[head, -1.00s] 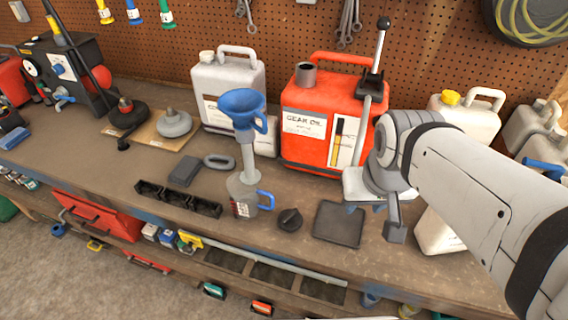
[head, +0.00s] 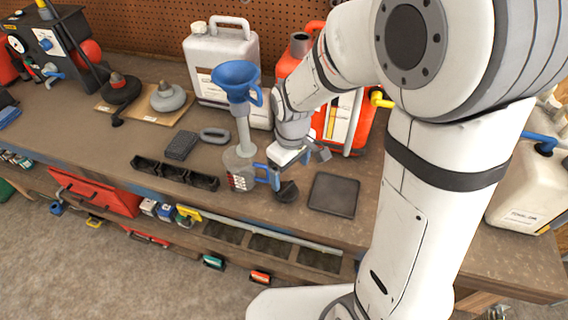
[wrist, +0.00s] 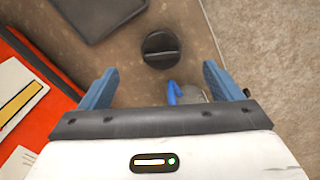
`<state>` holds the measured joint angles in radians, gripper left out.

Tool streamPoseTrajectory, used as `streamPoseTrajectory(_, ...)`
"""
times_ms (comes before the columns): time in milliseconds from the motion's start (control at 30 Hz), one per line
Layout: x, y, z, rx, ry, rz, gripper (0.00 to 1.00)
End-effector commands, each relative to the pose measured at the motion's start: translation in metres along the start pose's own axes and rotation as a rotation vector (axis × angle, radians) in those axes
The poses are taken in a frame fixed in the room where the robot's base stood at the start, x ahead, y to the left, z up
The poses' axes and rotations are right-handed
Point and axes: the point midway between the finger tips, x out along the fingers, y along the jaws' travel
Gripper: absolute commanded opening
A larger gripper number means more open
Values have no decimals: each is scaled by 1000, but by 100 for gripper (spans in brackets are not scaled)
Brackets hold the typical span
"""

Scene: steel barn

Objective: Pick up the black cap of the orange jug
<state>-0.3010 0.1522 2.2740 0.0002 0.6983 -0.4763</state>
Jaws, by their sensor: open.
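The black cap (head: 288,192) lies on the workbench, between the clear measuring jug with a blue handle and a flat dark tray. In the wrist view the round cap (wrist: 161,49), with a raised grip bar, shows whole, beyond the fingertips and roughly midway between them. My gripper (wrist: 158,80) has its two blue fingers spread and empty. In the head view my gripper (head: 285,168) is just above and behind the cap. The orange jug (head: 352,122) stands behind with its grey neck uncapped; my arm covers much of it.
The measuring jug (head: 243,172) holds a blue funnel (head: 238,80) close to the left of my gripper; its blue handle (wrist: 175,93) shows between the fingers. The dark tray (head: 333,194) lies right of the cap. A white jug (head: 222,62) stands behind.

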Motion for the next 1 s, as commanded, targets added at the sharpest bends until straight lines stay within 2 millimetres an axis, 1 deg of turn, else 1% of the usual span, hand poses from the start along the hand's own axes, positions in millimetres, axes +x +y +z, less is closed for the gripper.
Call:
streamPoseTrajectory(33, 6, -2, -5, -25, -8, -4, 86)
streamPoseTrajectory(133, 15, -4, -9, -53, -15, -8, 86)
streamPoseTrajectory(300, 34, -5, -10, -59, -19, -10, 86)
streamPoseTrajectory(467, 48, -3, -10, -57, -19, -10, 86)
streamPoseTrajectory(733, 82, 0, -12, -55, -18, -10, 86)
streamPoseTrajectory(833, 90, 0, -12, -55, -17, -9, 86)
streamPoseTrajectory(1000, 92, 0, -12, -55, -15, -8, 86)
